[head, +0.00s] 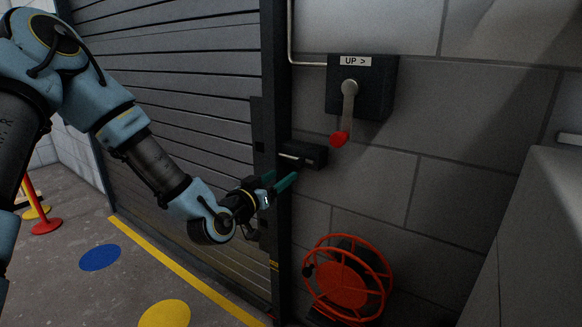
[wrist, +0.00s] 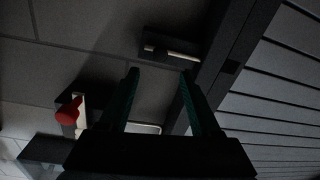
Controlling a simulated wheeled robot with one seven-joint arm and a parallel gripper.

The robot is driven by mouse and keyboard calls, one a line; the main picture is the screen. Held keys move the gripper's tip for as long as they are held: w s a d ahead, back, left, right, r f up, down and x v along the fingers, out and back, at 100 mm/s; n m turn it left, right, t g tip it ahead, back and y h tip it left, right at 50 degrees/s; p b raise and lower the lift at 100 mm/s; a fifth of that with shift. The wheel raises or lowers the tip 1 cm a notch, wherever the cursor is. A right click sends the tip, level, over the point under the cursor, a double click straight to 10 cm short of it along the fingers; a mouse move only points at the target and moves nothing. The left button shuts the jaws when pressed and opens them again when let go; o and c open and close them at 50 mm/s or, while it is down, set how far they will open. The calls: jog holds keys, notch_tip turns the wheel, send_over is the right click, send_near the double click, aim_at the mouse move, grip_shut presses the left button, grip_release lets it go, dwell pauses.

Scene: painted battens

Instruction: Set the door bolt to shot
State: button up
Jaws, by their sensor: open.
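The door bolt (head: 315,154) is a dark block with a pale rod, on the wall beside the shutter's dark frame post. In the wrist view the bolt (wrist: 172,47) shows ahead of the fingertips, with its pale rod lying along the block. My gripper (head: 284,181) is open and empty, just below and left of the bolt in the head view. In the wrist view my gripper (wrist: 160,72) has its two green fingers apart, with nothing between them. I see no contact with the bolt. I cannot tell how far the rod reaches into the post.
A dark lever box (head: 362,88) marked "UP >" with a red-knobbed handle (head: 340,138) sits above right of the bolt. An orange hose reel (head: 347,280) stands below. The slatted shutter (head: 185,90) is left of the post. A pale cabinet (head: 540,230) is at right.

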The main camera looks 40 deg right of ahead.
aim_at(298, 164)
jog(key=p+x, duration=0.1)
jog(key=x, duration=0.7)
jog(key=shift+d, duration=0.15)
grip_shut()
dwell(1.1)
